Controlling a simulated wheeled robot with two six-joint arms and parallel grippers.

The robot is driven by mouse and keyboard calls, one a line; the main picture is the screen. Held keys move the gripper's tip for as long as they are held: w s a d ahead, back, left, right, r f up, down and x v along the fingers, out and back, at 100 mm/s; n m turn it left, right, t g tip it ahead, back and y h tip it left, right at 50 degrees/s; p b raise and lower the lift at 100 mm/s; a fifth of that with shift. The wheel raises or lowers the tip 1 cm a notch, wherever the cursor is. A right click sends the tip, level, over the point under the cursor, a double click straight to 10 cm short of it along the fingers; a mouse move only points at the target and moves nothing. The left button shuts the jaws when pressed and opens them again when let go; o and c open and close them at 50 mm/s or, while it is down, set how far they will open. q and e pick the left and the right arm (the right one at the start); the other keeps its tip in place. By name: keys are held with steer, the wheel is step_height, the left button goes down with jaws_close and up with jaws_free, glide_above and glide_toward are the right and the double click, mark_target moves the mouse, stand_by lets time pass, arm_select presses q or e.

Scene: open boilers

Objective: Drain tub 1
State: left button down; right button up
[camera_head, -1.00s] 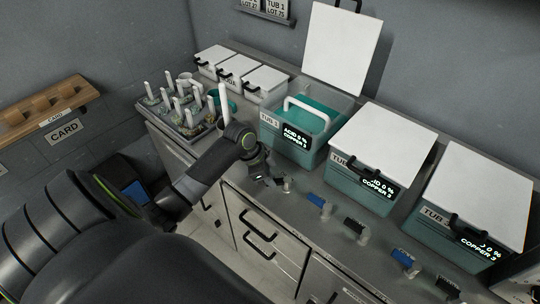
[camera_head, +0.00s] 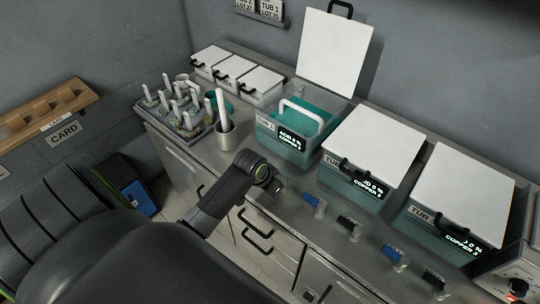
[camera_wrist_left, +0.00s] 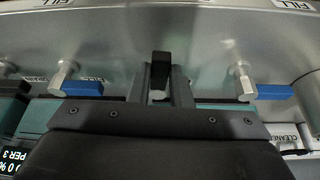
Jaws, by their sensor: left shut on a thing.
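Tub 1 (camera_head: 282,150) is a teal box with its white lid (camera_head: 333,50) raised. It holds teal liquid and a white handle (camera_head: 301,112) sticks up from it. Its display reads acid 0 %, copper 3. My left gripper (camera_head: 281,186) is at the counter front below tub 1. In the left wrist view, my left gripper (camera_wrist_left: 160,88) is shut on a black valve handle (camera_wrist_left: 161,64), with blue handles on both sides. The head view mostly hides this handle behind the gripper. My right gripper is not in view.
Two more tubs with closed lids (camera_head: 374,145) stand to the right. Blue (camera_head: 312,199) and black (camera_head: 348,222) valve handles line the counter front. A metal cup (camera_head: 225,136) and a tray of white-handled items (camera_head: 183,125) are at the left. Drawers lie below the counter.

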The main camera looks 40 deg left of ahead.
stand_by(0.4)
arm_select(q)
steer(key=c, duration=1.3)
jaws_free()
steer(key=shift+r, duration=0.1)
steer(key=shift+s+r, duration=0.2)
steer(key=shift+r, duration=0.35)
steer(key=b+v, duration=0.1)
steer(key=v, duration=1.5)
